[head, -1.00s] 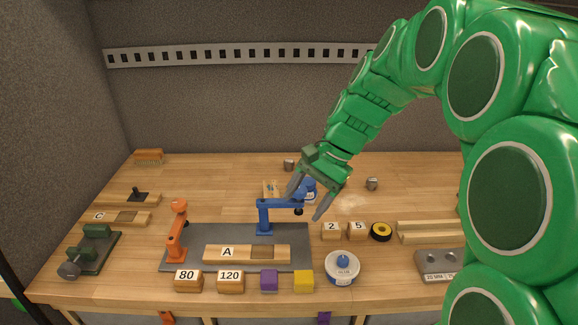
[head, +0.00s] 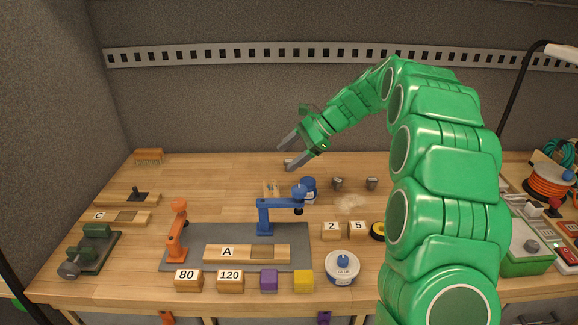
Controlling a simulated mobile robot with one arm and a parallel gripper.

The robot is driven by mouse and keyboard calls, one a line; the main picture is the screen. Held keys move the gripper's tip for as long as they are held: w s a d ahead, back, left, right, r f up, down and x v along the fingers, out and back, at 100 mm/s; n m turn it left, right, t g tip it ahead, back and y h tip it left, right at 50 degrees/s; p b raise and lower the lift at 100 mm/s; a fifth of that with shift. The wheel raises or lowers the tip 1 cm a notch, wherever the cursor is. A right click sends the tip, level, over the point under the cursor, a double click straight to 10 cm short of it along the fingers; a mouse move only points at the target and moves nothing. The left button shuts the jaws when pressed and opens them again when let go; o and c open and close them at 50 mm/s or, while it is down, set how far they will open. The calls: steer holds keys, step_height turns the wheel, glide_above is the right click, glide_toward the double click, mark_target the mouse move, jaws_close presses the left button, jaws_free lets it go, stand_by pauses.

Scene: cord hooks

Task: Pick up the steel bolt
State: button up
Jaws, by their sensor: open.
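I cannot single out a steel bolt for sure. Several small grey metal pieces stand near the back of the bench: one (head: 337,183) right of the blue jar, another (head: 371,183) further right. A third at the back is mostly covered by my lower finger, so its shape is unclear. My gripper (head: 283,157) is open and empty, its fingers spread and pointing left over the back of the bench. In the picture the lower fingertip overlaps the third metal piece; I cannot tell whether they touch.
A blue robot-arm model (head: 264,216) and an orange one (head: 177,232) stand on a grey mat (head: 205,236) in front. A blue jar (head: 309,185) stands behind. A glue tub (head: 342,265) and blocks line the front. The back left of the bench is mostly free.

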steer(key=w+d+f+m+y, duration=0.1)
steer(key=w+f+m, duration=0.1)
steer(key=w, duration=0.4)
steer(key=w+d+f+m+y, duration=0.1)
steer(key=w+f, duration=0.2)
steer(key=w, duration=0.2)
steer(key=m+t+y, duration=0.2)
steer(key=m, duration=0.2)
glide_toward(289, 161)
steer(key=x, duration=0.4)
steer(key=shift+s+a+r, duration=0.15)
steer(key=shift+r, duration=0.15)
steer(key=shift+w+f+x, duration=0.1)
steer(key=shift+f+x, duration=0.1)
steer(key=shift+x, duration=1.8)
steer(key=shift+w+f+x, duration=0.1)
steer(key=shift+f+x, duration=0.1)
steer(key=shift+x, duration=1.75)
steer(key=shift+d, duration=0.2)
steer(key=c, duration=1.1)
steer(key=shift+r, duration=0.1)
